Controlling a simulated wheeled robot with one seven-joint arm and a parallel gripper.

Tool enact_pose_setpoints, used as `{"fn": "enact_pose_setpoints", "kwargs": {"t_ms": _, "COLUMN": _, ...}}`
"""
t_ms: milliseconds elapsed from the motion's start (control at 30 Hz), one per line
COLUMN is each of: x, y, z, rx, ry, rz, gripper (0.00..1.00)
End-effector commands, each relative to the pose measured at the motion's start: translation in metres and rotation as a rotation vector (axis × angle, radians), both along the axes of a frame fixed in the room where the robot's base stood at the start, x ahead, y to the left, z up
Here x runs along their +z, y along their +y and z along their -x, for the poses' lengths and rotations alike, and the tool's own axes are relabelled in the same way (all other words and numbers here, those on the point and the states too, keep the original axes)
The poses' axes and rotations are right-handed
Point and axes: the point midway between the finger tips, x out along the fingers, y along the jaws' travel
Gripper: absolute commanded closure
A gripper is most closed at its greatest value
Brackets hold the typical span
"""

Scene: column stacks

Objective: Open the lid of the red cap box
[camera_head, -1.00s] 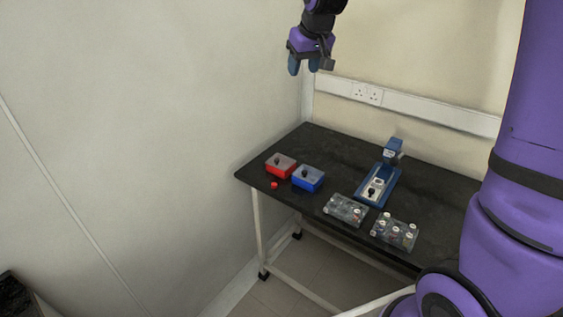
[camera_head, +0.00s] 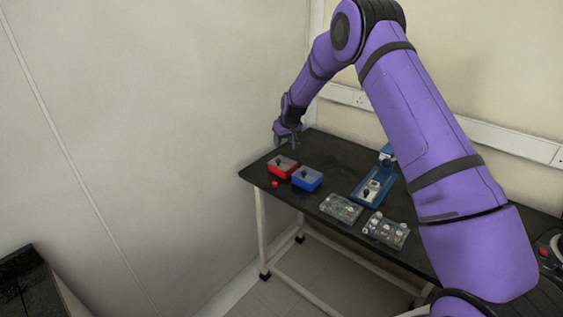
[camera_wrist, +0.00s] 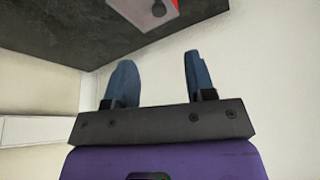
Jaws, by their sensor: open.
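The red cap box (camera_head: 281,167) sits near the left corner of the dark table, its lid on, with a dark knob on top. A part of it shows at the top edge of the wrist view (camera_wrist: 152,12), cut off by the frame. My gripper (camera_head: 287,146) is open and empty, above and just behind the red box, apart from it. In the wrist view its two blue fingers (camera_wrist: 158,75) stand well apart with nothing between them.
A blue box (camera_head: 307,179) stands close to the right of the red one. A small red cap (camera_head: 275,184) lies in front. A blue device (camera_head: 372,187) and two clear racks (camera_head: 341,208) (camera_head: 385,230) are farther right. Walls (camera_head: 150,120) stand left and behind.

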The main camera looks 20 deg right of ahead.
Motion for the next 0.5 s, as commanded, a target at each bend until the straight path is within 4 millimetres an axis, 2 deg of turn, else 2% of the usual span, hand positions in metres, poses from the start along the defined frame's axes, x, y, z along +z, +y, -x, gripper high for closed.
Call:
{"fn": "enact_pose_setpoints", "kwargs": {"t_ms": 267, "x": -0.023, "y": 0.002, "z": -0.009, "rx": 0.003, "ry": 0.0, "rz": 0.0, "gripper": 0.5}}
{"fn": "enact_pose_setpoints", "kwargs": {"t_ms": 500, "x": -0.059, "y": 0.005, "z": -0.022, "rx": 0.003, "ry": 0.003, "rz": 0.001, "gripper": 0.5}}
